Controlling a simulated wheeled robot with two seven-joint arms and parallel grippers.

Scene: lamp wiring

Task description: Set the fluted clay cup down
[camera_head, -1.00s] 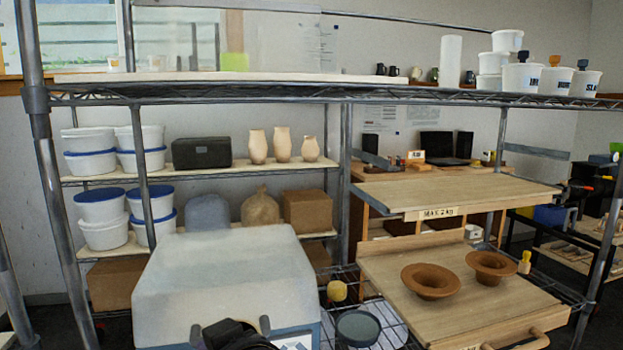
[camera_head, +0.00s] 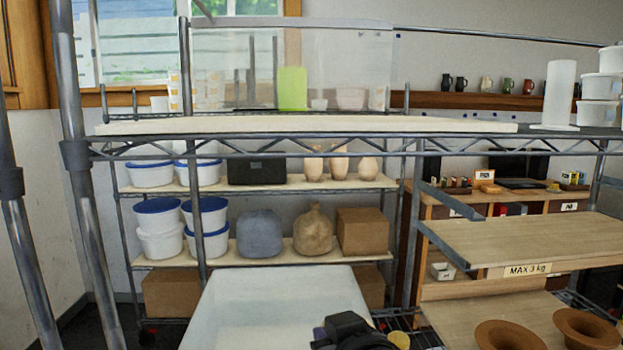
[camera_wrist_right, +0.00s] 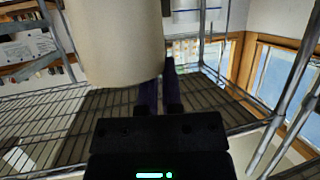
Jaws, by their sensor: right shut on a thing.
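My right gripper (camera_wrist_right: 160,90) shows its two dark fingers close together in the right wrist view, shut on a pale cream, round-sided thing, which I take as the fluted clay cup (camera_wrist_right: 113,40). It fills the upper left of that view, beside and partly behind the fingers; I see no clear flutes on it. In the head view only a dark part of my right gripper (camera_head: 350,332) shows at the bottom edge, and the cup cannot be made out there. My left gripper is not in view.
A large white box (camera_head: 275,305) stands low in front. Two brown flared bowls (camera_head: 508,335) sit on a wooden board at lower right, below a shelf with a "MAX 3 kg" label (camera_head: 526,269). Lidded tubs and vases fill the back rack. The pale top board (camera_head: 300,124) has much bare surface.

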